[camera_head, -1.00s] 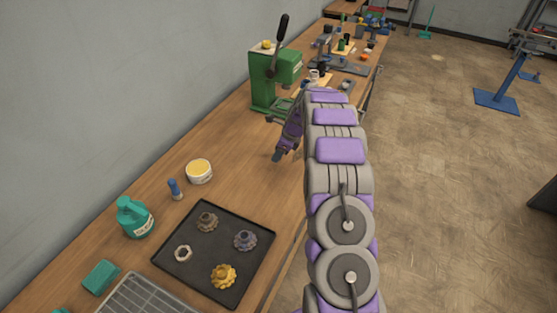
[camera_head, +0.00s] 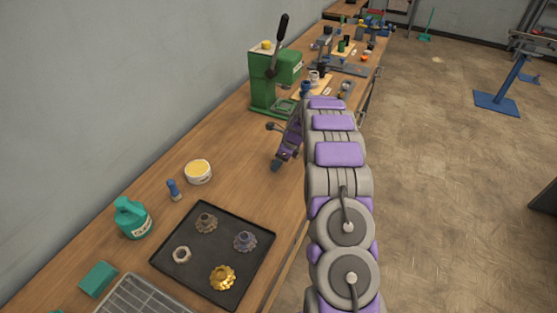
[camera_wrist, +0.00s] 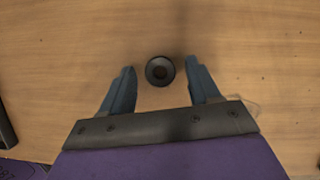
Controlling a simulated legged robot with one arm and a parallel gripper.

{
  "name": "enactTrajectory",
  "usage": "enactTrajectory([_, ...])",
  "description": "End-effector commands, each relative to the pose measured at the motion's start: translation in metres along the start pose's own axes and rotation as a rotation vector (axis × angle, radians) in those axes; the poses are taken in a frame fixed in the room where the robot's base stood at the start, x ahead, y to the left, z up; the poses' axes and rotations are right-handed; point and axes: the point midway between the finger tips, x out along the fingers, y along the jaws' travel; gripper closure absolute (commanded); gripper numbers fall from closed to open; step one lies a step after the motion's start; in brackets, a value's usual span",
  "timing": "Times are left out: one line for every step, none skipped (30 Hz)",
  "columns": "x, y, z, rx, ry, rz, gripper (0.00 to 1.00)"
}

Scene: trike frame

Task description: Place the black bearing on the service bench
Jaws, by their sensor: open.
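My gripper (camera_wrist: 161,68) is open, with a clear gap between the bearing and each blue-grey finger. In the head view my gripper (camera_head: 272,146) is low over the bench (camera_head: 215,145), in front of the green press. The bearing cannot be made out in the head view.
A green press (camera_head: 265,85) stands behind my gripper. Nearer are a yellow-topped tub (camera_head: 198,172), a blue-grey bottle (camera_head: 173,190), a teal jug (camera_head: 131,218) and a black tray (camera_head: 215,258) with gears and a nut. Bare wood lies between the tub and my gripper.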

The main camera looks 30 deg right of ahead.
Motion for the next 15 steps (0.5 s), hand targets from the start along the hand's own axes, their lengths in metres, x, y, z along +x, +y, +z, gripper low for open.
enactTrajectory([0.000,0.000,0.000,0.000,0.000,0.000,0.39])
enactTrajectory([0.000,0.000,0.000,0.000,0.000,0.000,0.39])
enactTrajectory([0.000,0.000,0.000,0.000,0.000,0.000,0.39])
enactTrajectory([0.000,0.000,0.000,0.000,0.000,0.000,0.39])
enactTrajectory([-0.001,0.000,0.000,0.000,0.000,-0.001,0.39])
enactTrajectory([-0.003,0.000,0.001,0.000,0.000,-0.001,0.39])
enactTrajectory([-0.006,0.000,0.001,0.000,0.000,-0.001,0.39])
enactTrajectory([-0.008,0.000,0.001,0.000,0.000,-0.001,0.39])
enactTrajectory([-0.012,0.000,0.001,0.000,-0.001,-0.001,0.39])
enactTrajectory([-0.016,0.000,0.001,0.001,-0.001,-0.002,0.39])
enactTrajectory([-0.020,0.000,0.001,0.001,-0.002,-0.002,0.39])
enactTrajectory([-0.026,0.000,0.001,0.001,-0.002,-0.002,0.39])
enactTrajectory([-0.031,0.000,0.001,0.001,-0.002,-0.002,0.39])
enactTrajectory([-0.036,-0.001,0.001,0.001,-0.002,-0.002,0.39])
enactTrajectory([-0.044,0.000,0.002,0.001,-0.001,-0.002,0.39])
